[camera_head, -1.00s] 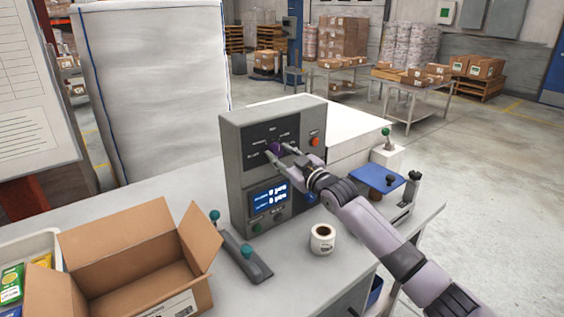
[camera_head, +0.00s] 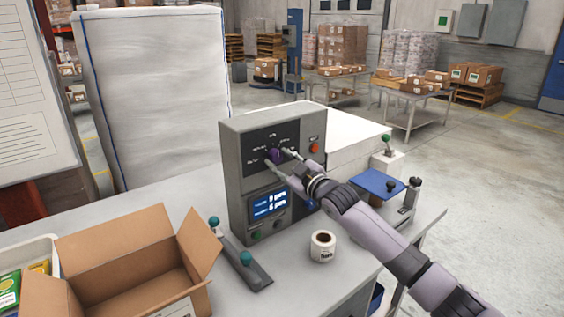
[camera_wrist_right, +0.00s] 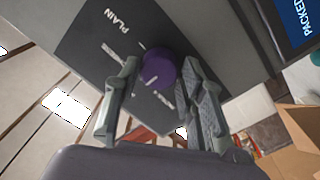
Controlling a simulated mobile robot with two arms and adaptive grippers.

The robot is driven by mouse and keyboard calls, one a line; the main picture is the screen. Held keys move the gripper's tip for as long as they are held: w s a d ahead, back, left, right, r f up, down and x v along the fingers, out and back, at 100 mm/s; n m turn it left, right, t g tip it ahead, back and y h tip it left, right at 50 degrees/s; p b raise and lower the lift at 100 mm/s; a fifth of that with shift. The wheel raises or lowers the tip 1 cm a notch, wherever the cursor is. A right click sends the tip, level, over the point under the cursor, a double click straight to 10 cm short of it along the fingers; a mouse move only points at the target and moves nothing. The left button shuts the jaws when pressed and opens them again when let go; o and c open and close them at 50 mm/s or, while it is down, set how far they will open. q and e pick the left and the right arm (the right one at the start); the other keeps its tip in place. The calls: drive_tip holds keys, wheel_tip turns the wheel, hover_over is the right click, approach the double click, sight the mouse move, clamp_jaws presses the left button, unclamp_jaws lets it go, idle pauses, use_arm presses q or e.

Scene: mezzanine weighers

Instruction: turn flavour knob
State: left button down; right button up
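The purple flavour knob (camera_head: 275,154) is on the dark upper panel of the grey control box (camera_head: 237,180). It also shows in the right wrist view (camera_wrist_right: 158,67), near the word PLAIN, with other labels partly hidden by the fingers. My right gripper (camera_head: 277,156) is at the knob, one finger on either side. In the right wrist view, the right gripper (camera_wrist_right: 158,85) has its fingers spread, with the knob between the tips. Small gaps seem to show there, though light contact cannot be ruled out. My left gripper is not in view.
A lit display (camera_head: 269,203) sits below the knob and a red button (camera_head: 314,148) right of it. A blue-topped device (camera_head: 377,184) is at right.

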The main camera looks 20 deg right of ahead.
drive_tip(key=o, duration=0.3)
drive_tip(key=v, duration=1.2)
idle(0.3)
